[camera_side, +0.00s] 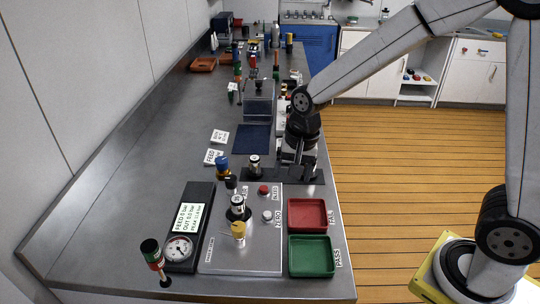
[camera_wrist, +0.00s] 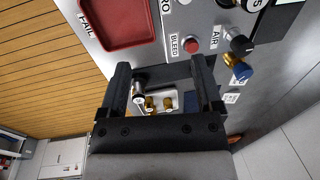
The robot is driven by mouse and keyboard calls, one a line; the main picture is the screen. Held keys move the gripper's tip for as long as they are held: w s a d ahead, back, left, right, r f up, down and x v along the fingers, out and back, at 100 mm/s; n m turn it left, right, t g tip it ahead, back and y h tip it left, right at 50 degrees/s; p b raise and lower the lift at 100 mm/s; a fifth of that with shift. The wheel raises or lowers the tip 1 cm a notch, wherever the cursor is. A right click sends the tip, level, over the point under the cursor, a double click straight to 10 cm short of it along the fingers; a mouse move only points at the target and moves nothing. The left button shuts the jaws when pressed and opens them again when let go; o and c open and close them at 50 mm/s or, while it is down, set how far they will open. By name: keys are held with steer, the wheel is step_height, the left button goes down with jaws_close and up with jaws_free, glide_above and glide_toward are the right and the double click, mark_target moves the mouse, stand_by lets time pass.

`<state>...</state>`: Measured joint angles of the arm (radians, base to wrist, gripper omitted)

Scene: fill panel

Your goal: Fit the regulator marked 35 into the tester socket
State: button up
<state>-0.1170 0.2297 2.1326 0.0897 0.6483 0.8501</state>
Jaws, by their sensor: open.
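A silver and black regulator (camera_side: 238,203) stands upright on the light tester panel (camera_side: 215,258), apparently in its black-ringed socket. Its top edge shows in the wrist view (camera_wrist: 259,4) with a "5" visible; the full mark is not readable. Another silver and black regulator (camera_side: 255,164) stands on the dark rack (camera_side: 272,175) behind the panel; its mark is too small to read. My gripper (camera_side: 293,172) is open over the rack's right end, right of that regulator. In the wrist view the jaws (camera_wrist: 160,80) are wide apart, with nothing held between them.
A red FAIL tray (camera_side: 307,214) and green PASS tray (camera_side: 311,256) lie right of the panel. A gauge box (camera_side: 190,225) is at left. A blue knob (camera_side: 222,163) and red bleed button (camera_side: 264,190) stand near the rack.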

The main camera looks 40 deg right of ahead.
steer(key=s+d+f+n+t, duration=0.1)
steer(key=s+d+f+n, duration=0.2)
steer(key=s+n, duration=0.6)
steer(key=shift+s+d+h, duration=0.4)
steer(key=shift+s+d, duration=0.1)
steer(key=shift+d, duration=0.7)
